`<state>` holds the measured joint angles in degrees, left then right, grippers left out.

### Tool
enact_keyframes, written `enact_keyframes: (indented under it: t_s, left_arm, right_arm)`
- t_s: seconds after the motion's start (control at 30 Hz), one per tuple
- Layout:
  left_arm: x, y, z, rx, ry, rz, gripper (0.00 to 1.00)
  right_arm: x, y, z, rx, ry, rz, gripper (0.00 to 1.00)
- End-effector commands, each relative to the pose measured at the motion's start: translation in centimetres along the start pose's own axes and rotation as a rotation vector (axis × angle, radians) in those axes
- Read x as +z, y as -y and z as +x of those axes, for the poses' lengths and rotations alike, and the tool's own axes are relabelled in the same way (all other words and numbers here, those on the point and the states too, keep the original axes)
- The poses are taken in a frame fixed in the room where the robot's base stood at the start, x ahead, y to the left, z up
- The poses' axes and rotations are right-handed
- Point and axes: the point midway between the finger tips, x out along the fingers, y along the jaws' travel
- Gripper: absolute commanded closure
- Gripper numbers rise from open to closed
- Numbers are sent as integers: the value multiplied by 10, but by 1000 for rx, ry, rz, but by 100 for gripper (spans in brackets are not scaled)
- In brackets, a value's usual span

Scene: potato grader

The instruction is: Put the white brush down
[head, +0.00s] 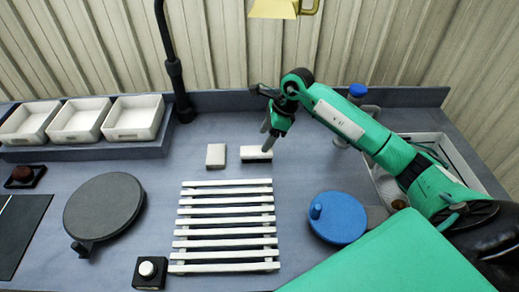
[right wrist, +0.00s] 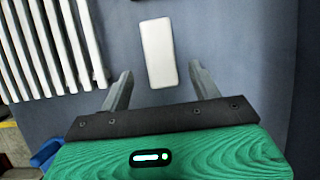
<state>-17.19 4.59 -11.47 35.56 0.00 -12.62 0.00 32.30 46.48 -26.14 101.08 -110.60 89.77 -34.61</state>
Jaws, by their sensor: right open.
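The white brush (head: 257,153), a pale block with a dark lower part, lies on the grey bench behind the slatted white rack. In the right wrist view a pale oblong block (right wrist: 158,52), apparently the brush, lies ahead of the fingers, with its near end between their lines. My right gripper (head: 269,130) is open and empty, just above and behind the brush in the head view; its two spread fingers also show in the right wrist view (right wrist: 158,88). Nothing is held between them. My left gripper is not in view.
A beige block (head: 216,155) lies just left of the brush. The slatted rack (head: 225,228) is in front. A round dark plate (head: 103,207) and white bins (head: 134,118) are left. A blue lid (head: 338,218) is right. Bench behind the blocks is clear.

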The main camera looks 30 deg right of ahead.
Motion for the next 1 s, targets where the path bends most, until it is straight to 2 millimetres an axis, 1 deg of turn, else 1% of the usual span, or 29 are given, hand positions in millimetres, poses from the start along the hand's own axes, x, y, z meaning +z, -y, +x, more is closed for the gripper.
enact_keyframes:
  t_s: [0.03,0.13,0.2,0.3,0.43,0.87,0.93,1.0]
  left_arm:
    - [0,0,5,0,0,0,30]
    - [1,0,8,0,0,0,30]
    - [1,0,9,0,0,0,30]
    - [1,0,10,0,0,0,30]
    - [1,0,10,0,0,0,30]
    - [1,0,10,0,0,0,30]
    - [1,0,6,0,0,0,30]
    - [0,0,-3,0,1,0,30]
  right_arm:
    - [-1,1,-9,-5,-1,-1,37]
    - [-1,1,-25,-4,0,0,37]
    - [0,0,-33,-2,0,0,37]
    - [0,0,-40,-1,-1,0,37]
    - [0,0,-43,0,0,0,37]
    - [0,0,-43,0,0,1,37]
    - [2,0,-46,0,0,0,37]
    - [5,0,-55,0,0,0,37]
